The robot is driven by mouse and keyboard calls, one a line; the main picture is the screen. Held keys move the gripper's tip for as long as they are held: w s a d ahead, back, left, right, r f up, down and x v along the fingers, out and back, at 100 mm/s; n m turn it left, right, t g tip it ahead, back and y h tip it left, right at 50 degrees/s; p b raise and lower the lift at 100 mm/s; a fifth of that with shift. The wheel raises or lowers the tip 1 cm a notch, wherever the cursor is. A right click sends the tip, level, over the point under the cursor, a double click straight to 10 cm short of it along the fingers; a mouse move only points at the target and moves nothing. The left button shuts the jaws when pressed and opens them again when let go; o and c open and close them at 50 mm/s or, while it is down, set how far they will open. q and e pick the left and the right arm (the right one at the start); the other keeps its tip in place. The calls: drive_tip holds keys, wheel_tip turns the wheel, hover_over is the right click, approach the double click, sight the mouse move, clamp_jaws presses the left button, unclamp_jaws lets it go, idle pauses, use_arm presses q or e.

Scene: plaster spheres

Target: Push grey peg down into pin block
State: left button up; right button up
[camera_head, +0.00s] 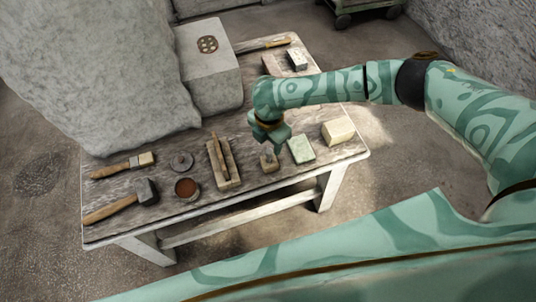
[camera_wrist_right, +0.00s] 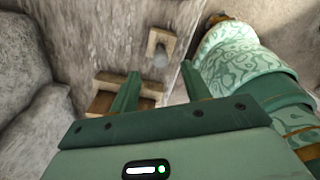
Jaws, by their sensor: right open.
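The pin block (camera_head: 268,164) is a small tan wooden block near the front edge of the table. In the right wrist view the pin block (camera_wrist_right: 158,36) shows beyond my fingers, with the rounded grey peg (camera_wrist_right: 161,60) at its near side. How deep the peg sits I cannot tell. My right gripper (camera_head: 277,150) is over the block, pointing down. In the wrist view my right gripper (camera_wrist_right: 160,68) has its two fingers apart, with the peg showing in the gap and nothing held. My left gripper is not in view.
A wooden block with a stick (camera_head: 222,160) stands left of the pin block. A pale green block (camera_head: 301,149) and a cream block (camera_head: 338,130) stand to the right.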

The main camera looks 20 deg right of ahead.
sight(270, 151)
wheel_tip(270, 151, down, 2)
drive_tip(key=shift+f, duration=0.1)
drive_tip(key=shift+f+b, duration=0.55)
drive_tip(key=shift+f, duration=0.15)
wheel_tip(270, 151, down, 5)
drive_tip(key=shift+d+r+b, duration=0.1)
drive_tip(key=shift+b, duration=1.1)
drive_tip(key=shift+r, duration=0.15)
clamp_jaws()
